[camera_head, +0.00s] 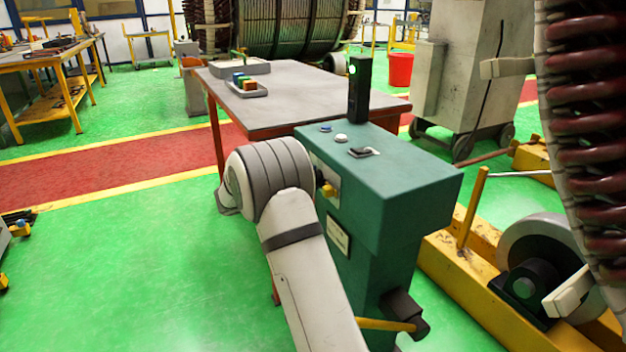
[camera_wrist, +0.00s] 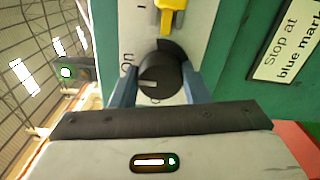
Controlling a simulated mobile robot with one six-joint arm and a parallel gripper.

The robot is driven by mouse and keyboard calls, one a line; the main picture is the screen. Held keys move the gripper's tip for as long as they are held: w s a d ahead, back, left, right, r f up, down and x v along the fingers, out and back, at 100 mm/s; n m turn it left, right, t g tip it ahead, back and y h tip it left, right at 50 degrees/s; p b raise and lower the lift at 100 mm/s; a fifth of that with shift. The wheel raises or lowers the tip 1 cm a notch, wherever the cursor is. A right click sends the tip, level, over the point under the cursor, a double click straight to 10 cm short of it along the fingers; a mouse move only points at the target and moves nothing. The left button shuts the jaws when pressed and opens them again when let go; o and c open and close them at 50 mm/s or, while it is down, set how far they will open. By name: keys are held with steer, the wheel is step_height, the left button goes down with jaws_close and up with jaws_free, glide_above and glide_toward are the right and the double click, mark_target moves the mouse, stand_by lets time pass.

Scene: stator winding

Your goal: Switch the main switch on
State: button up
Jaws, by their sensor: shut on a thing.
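The main switch (camera_wrist: 158,80) is a round black knob on a pale plate on the side of the green console (camera_head: 400,180). A pale mark on the knob points left in the wrist view, below the "On" lettering. My gripper (camera_wrist: 160,72) has one blue-grey finger on each side of the knob and is shut on it. A yellow part (camera_wrist: 172,8) stands on the plate just above the knob in the wrist view; it also shows in the head view (camera_head: 328,190). In the head view my arm hides the knob and the fingers.
A label plate (camera_wrist: 288,42) reading "Stop at blue mark" is right of the switch. A grey-topped table (camera_head: 310,85) is behind, yellow frames (camera_head: 490,300) at right. Green floor is open at left.

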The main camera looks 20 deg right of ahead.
steer(key=o, duration=1)
steer(key=shift+a, duration=0.1)
steer(key=shift+c, duration=0.2)
steer(key=a+p, duration=0.1)
steer(key=a, duration=0.6)
steer(key=shift+s+a+p, duration=0.15)
steer(key=shift+a+p, duration=0.2)
steer(key=shift+a, duration=0.05)
